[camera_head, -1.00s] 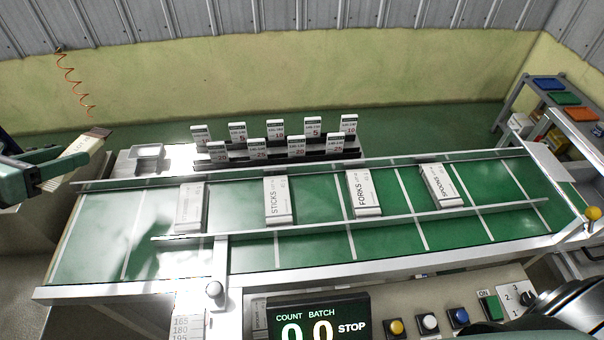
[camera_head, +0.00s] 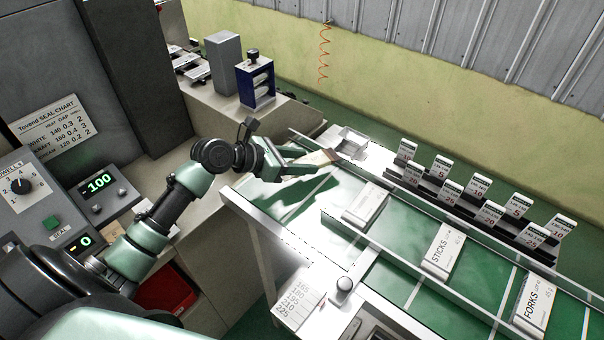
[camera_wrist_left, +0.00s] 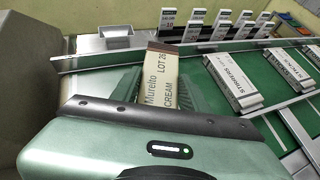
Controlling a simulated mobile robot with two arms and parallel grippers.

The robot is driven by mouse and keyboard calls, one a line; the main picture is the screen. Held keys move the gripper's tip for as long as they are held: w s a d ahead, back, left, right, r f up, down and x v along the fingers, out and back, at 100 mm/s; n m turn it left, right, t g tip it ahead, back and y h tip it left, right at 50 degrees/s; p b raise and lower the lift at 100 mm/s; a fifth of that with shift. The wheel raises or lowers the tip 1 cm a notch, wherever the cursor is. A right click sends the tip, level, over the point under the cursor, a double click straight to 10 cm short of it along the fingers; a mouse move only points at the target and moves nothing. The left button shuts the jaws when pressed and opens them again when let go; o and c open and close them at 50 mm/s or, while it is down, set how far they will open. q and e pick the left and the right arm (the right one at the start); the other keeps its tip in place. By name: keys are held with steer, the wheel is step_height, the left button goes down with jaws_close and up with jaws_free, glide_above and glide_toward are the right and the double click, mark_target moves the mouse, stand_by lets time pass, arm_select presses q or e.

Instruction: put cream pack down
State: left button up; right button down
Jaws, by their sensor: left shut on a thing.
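The cream pack (camera_head: 321,157) is a flat beige and brown pack. My left gripper (camera_head: 305,163) is shut on it and holds it over the far left end of the green conveyor, close to the rail. In the left wrist view the pack (camera_wrist_left: 161,88) shows its print, "Muretto LOT 26 CREAM", and sticks out from between the fingers. The green conveyor (camera_head: 408,270) carries white packs in lanes: a stirrers pack (camera_head: 365,205), a sticks pack (camera_head: 442,248) and a forks pack (camera_head: 535,303). My right gripper is not in view.
A small metal tray (camera_head: 350,142) stands beyond the conveyor's left end. Number cards (camera_head: 452,190) stand in black racks behind the rail. A control panel (camera_head: 75,215) and a blue dispenser (camera_head: 256,82) are at left. The first lane has bare belt.

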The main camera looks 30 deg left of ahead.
arm_select(q)
steer(key=shift+f, duration=2.45)
steer(key=o, duration=1.3)
steer(key=shift+f, duration=0.15)
